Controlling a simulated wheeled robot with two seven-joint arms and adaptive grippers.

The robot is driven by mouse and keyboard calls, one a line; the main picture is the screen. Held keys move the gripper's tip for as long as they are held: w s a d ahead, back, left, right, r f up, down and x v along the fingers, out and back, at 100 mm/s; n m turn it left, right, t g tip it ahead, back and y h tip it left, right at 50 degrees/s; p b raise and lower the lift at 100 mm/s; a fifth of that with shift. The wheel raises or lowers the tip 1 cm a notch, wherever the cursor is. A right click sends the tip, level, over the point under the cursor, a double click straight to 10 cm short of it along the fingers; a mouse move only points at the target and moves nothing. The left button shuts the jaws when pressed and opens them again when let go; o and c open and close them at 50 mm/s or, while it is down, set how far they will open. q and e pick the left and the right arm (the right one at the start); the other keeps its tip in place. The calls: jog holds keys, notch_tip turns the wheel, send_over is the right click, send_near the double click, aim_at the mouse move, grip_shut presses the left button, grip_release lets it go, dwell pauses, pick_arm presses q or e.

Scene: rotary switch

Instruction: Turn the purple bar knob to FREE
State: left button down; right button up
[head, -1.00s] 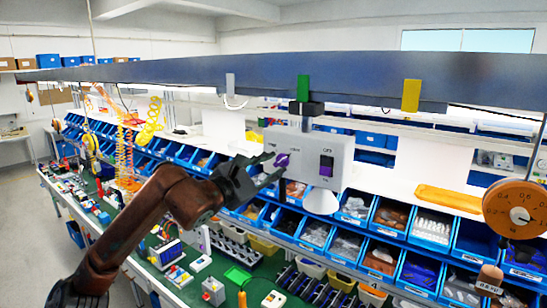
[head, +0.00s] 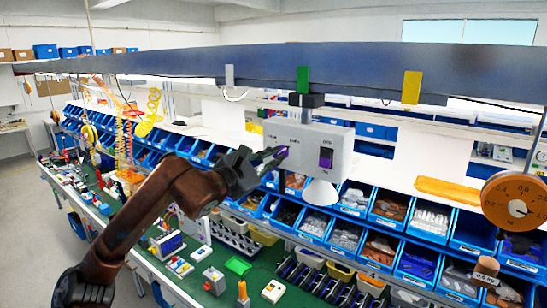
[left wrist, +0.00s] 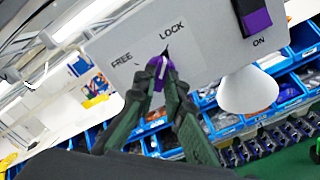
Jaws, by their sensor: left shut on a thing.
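The purple bar knob (head: 282,152) is on the front of a light grey switch box (head: 312,137) hanging from the overhead beam. My left gripper (head: 273,157) has its fingers shut on the knob. In the left wrist view, the knob (left wrist: 161,67) sits between the fingertips, partly hidden by them. Its pale stripe runs up toward the LOCK label (left wrist: 171,30). The FREE label (left wrist: 121,60) is to the left of the knob. My right gripper is not in view.
A purple rocker switch (head: 326,157) is on the box to the right of the knob. A white cone-shaped lamp (head: 320,193) hangs under the box. An orange dial (head: 515,208) hangs at the right. Blue bins (head: 432,228) fill the shelf behind.

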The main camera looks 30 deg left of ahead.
pick_arm(q)
jog(key=n+b, duration=1)
jog(key=n, duration=0.3)
jog(key=shift+f, duration=0.15)
jog(key=n+b, duration=0.2)
jog(key=n, duration=0.3)
jog(key=shift+d, duration=0.1)
dwell(0.5)
jog(key=c, duration=2)
grip_release()
